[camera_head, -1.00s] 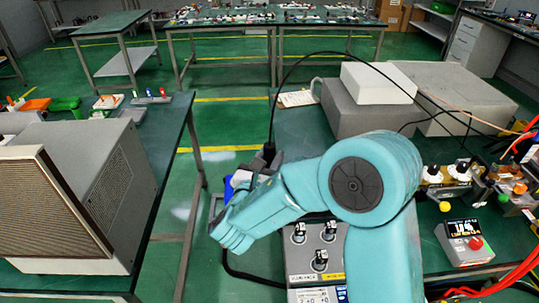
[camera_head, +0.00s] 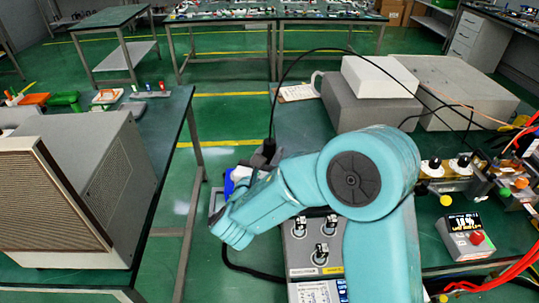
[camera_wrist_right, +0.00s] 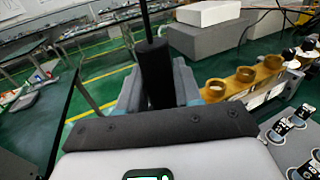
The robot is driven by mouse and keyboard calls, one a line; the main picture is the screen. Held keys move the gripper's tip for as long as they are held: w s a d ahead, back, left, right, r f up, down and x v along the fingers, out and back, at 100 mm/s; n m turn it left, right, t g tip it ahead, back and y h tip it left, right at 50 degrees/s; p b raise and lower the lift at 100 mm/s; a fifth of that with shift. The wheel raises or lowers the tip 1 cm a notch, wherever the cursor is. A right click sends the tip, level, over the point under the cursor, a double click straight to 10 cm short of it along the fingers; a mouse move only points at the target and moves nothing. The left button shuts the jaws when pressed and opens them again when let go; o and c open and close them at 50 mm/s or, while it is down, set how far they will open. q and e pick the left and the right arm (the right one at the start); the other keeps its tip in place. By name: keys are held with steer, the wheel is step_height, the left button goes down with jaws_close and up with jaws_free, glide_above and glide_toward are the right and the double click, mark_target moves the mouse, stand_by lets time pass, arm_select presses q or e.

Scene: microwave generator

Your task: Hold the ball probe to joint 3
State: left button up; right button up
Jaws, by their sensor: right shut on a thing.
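My right gripper (camera_head: 262,162) is shut on the black handle of a probe (camera_head: 268,147), left of the middle of the head view. The handle (camera_wrist_right: 154,72) stands nearly upright between the grey fingers (camera_wrist_right: 152,92) in the right wrist view, with a thin black cable rising from its top. The ball tip is hidden. I cannot tell which is joint 3. My left gripper is not in view.
A grey panel with toggles (camera_head: 318,250) lies beside my right forearm. A small meter with a red button (camera_head: 466,238) stands at the right. Grey boxes (camera_head: 452,92) stand at the back. A vented beige cabinet (camera_head: 80,190) is on the left table; green floor separates the tables.

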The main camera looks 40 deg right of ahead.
step_height(320, 180, up, 9)
steer(key=p, duration=0.5)
steer(key=shift+f, duration=0.25)
stand_by(1.1)
